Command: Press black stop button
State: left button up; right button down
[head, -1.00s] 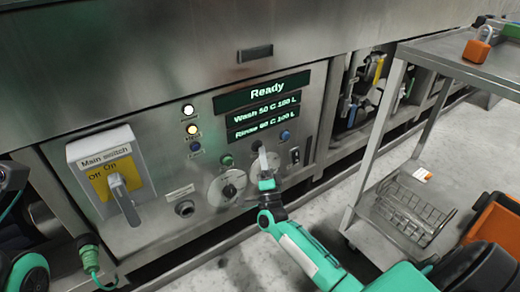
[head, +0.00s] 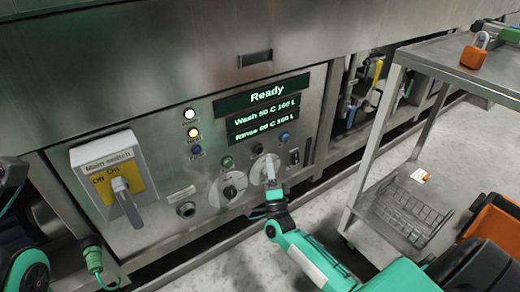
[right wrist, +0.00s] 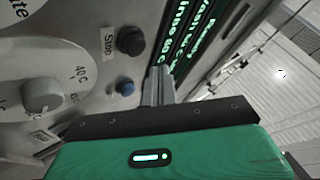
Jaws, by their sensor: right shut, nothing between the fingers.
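The black stop button (head: 257,148) sits on the washer's control panel, below the display and above the right dial. In the right wrist view the black button (right wrist: 130,41) stands beside a "Stop" label (right wrist: 108,42). My right gripper (head: 270,165) is shut and empty, in front of the right dial, just below and right of the black button in the head view. In the right wrist view its fingertips (right wrist: 158,86) are beside the blue button (right wrist: 125,88), apart from the black button. My left gripper is not in view.
The display (head: 265,93) reads "Ready". A green button (head: 227,162), a blue button (head: 284,137) and lamps surround the black button. The main switch (head: 120,183) is at left. A steel cart (head: 447,55) with an orange padlock (head: 474,53) stands at right.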

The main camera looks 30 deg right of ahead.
jog(key=shift+s+d+y+p, duration=0.1)
jog(key=shift+s+y+p, duration=0.35)
jog(key=shift+s, duration=1.15)
